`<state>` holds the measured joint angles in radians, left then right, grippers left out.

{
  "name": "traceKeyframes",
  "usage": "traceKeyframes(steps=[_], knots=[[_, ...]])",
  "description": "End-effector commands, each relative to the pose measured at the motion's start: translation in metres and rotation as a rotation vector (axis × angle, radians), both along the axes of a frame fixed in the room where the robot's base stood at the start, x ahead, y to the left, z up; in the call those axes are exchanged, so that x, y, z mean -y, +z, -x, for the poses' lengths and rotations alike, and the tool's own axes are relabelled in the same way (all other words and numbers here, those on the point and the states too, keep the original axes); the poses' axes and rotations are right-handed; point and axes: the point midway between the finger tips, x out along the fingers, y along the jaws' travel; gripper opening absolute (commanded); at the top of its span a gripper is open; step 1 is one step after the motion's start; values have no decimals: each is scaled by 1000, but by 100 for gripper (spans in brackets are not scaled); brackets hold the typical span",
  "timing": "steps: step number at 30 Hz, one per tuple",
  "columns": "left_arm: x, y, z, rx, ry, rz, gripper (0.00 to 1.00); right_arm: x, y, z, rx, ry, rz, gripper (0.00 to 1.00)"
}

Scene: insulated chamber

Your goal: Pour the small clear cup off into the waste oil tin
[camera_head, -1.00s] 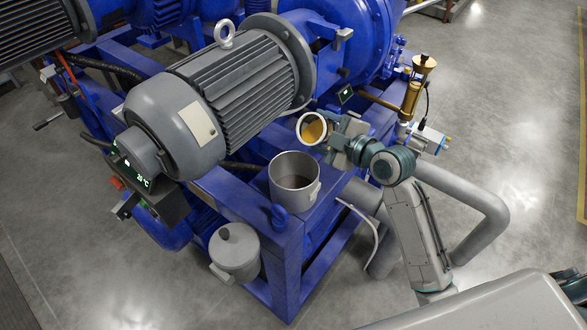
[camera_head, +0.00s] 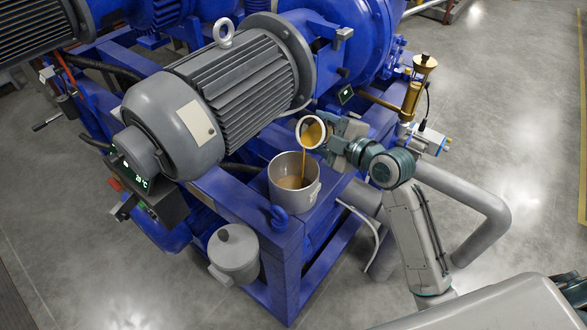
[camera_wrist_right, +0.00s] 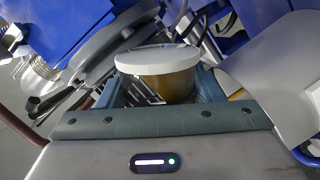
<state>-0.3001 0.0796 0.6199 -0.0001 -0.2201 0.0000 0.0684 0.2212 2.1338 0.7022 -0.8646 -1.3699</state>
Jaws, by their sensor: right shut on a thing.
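The small clear cup (camera_head: 311,131) with a white rim is tilted above the waste oil tin (camera_head: 310,192). A stream of amber oil (camera_head: 303,163) runs from its rim down into the tin. The tin is an open grey metal can standing on the blue frame, with brownish oil inside. My right gripper (camera_head: 327,133) is shut on the cup, up and to the right of the tin. In the right wrist view the cup (camera_wrist_right: 165,82) sits between the fingers, amber inside. My left gripper is not in view.
A grey lidded can (camera_head: 234,250) stands beside the blue frame (camera_head: 255,225), left of the tin. A large grey motor (camera_head: 225,95) is close on the left. A brass fitting with a funnel (camera_head: 418,85) stands to the right. Open floor lies at right.

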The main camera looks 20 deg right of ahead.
Motion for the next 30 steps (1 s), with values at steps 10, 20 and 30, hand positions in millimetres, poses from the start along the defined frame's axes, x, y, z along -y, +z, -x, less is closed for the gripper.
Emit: traceKeyframes(steps=[10, 20, 30], knots=[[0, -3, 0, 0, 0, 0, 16, 0, -1, 0, 14, 0, 22, 34], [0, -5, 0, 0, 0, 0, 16, 0, -2, 0, 27, 0, 42, 34], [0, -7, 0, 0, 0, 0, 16, -1, -3, 0, 39, 0, 64, 34]])
